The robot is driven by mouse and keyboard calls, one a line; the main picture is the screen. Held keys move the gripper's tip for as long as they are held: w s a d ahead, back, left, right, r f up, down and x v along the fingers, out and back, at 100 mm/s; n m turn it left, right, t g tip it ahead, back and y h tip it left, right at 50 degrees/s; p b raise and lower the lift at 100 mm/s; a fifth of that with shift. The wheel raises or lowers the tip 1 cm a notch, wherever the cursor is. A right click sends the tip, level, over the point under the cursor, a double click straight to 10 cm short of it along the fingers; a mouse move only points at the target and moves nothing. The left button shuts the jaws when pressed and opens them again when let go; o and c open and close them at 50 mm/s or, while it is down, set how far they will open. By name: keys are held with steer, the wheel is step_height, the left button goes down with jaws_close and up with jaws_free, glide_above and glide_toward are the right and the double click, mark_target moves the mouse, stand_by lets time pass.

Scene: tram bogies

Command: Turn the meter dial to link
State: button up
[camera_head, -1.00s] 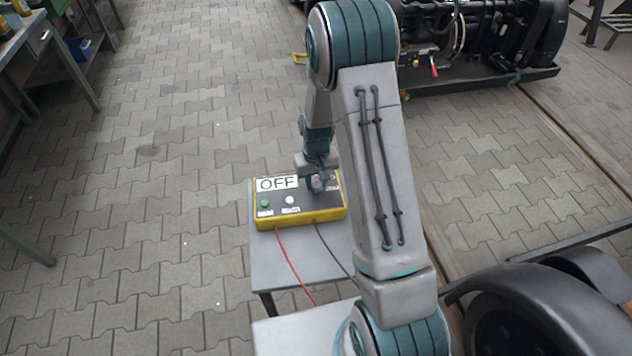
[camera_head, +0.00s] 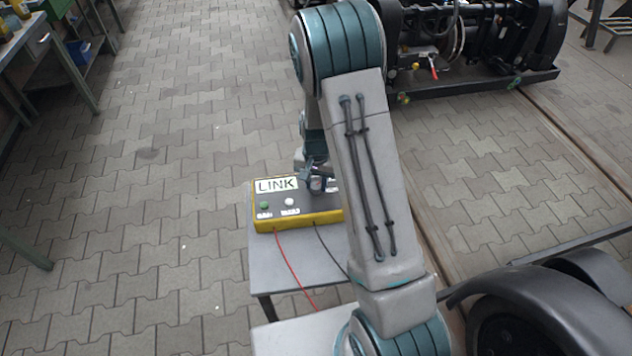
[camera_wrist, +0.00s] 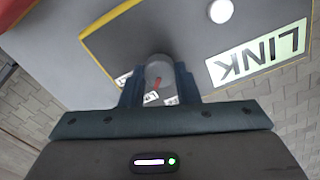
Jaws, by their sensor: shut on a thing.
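The meter (camera_head: 297,218) is a yellow box with a dark top, lying on a small grey table. Its display (camera_head: 276,185) reads LINK, and the same display shows upside down in the wrist view (camera_wrist: 257,58). A green button and a white button (camera_head: 289,201) sit below the display. My gripper (camera_head: 318,184) is at the right part of the meter's top. In the wrist view the jaws (camera_wrist: 160,84) are shut on the round dial (camera_wrist: 159,70), which has a red pointer mark. Small labels beside the dial are partly hidden and cannot be read.
The grey table (camera_head: 262,265) carries the meter; a red and a dark lead run from the meter's front. A workbench (camera_head: 38,42) stands at the left. A dark bogie assembly (camera_head: 470,50) is at the back, and a dark wheel (camera_head: 545,310) is at the front right. Paved floor lies between.

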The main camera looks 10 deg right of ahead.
mark_target(316, 185)
stand_by(0.3)
steer(key=o, duration=1)
steer(key=shift+c, duration=0.2)
steer(key=shift+r, duration=0.1)
step_height(316, 185, up, 14)
steer(key=shift+p, duration=0.4)
steer(key=s+r+n+t+p, duration=0.1)
steer(key=s+r+n+p, duration=0.1)
steer(key=s+r, duration=0.6)
steer(key=s+r+n+t+p, duration=0.1)
steer(key=s+r+n+p, duration=0.2)
steer(key=s+r, duration=0.6)
steer(key=s, duration=0.5)
steer(key=shift+s+t, duration=0.25)
steer(key=shift+t, duration=0.15)
